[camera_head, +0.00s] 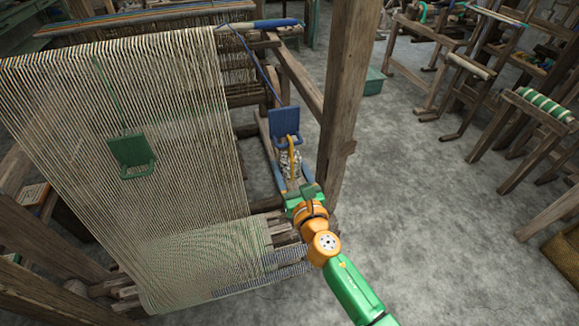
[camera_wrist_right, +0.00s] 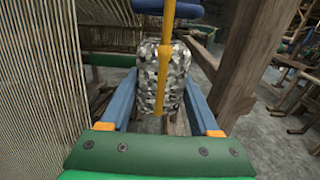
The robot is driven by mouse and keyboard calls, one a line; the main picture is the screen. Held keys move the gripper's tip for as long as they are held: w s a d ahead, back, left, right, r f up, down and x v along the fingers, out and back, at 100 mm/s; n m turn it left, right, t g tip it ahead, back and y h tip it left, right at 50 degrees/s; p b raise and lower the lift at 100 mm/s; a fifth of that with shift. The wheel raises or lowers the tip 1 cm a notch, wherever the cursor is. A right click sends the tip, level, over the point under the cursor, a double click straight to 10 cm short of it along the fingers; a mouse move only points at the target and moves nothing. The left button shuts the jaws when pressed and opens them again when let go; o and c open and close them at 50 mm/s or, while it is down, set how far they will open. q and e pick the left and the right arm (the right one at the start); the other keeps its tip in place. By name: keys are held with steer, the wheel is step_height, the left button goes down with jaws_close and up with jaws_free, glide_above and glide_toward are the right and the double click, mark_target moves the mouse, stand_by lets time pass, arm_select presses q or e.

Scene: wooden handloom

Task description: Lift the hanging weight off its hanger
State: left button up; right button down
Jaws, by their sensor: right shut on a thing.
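The hanging weight (camera_head: 289,164) is a camouflage-patterned grey, white and dark cylinder beside the right edge of the loom. It shows large and upright in the right wrist view (camera_wrist_right: 150,80). A yellow strip (camera_wrist_right: 164,60) runs down its near face. Above it is the blue hanger plate (camera_head: 284,121) with a loop below; its lower bar (camera_wrist_right: 160,5) shows at the top of the wrist view. Whether weight and hanger still touch is unclear. My right gripper (camera_head: 291,180) has its blue fingers on both sides of the weight, shut on it. My left gripper is out of view.
A wooden post (camera_head: 347,90) stands close to the right of the weight. The warp threads (camera_head: 190,110) spread to its left, with a green hanger plate (camera_head: 131,152) in front of them.

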step_height(320, 180, up, 2)
steer(key=shift+r+p, duration=0.1)
steer(key=shift+p, duration=0.6)
steer(key=p+v, duration=0.1)
steer(key=v, duration=0.4)
steer(key=shift+s+d, duration=0.15)
steer(key=shift+s, duration=0.15)
steer(key=v, duration=0.8)
steer(key=shift+s, duration=0.2)
